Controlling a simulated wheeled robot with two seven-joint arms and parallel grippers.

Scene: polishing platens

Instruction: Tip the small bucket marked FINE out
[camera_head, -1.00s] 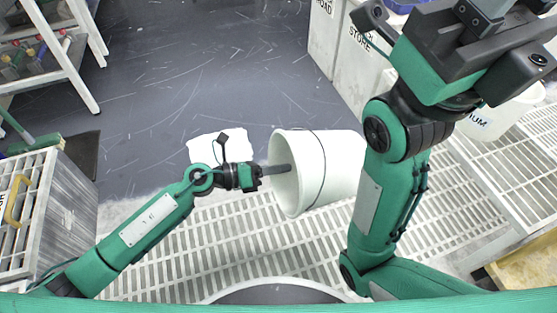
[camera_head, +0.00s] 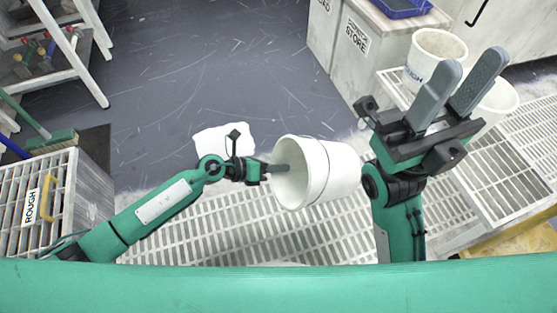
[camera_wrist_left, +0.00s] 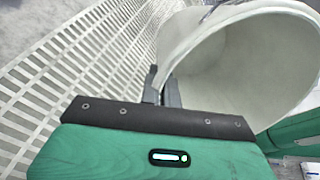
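A white bucket (camera_head: 335,170) is tipped on its side over the slatted grating, its mouth facing left. Its bare pale inside also shows in the wrist view (camera_wrist_left: 245,65), and I see no contents there. No lettering on it is visible. My left gripper (camera_head: 280,169) is shut on the bucket's rim, one finger inside the mouth; its fingers also show in the wrist view (camera_wrist_left: 163,92). My right gripper (camera_head: 468,72) is raised at the right, empty, its two grey fingers spread apart. A white patch (camera_head: 222,139) lies on the dark floor beyond my left gripper.
A bucket marked ROUGH (camera_head: 436,47) and another white bucket (camera_head: 498,101), partly hidden by my right gripper, stand at right. A slatted crate marked ROUGH (camera_head: 80,195) stands at left. White cabinets (camera_head: 345,45) stand at the back. The middle floor is clear.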

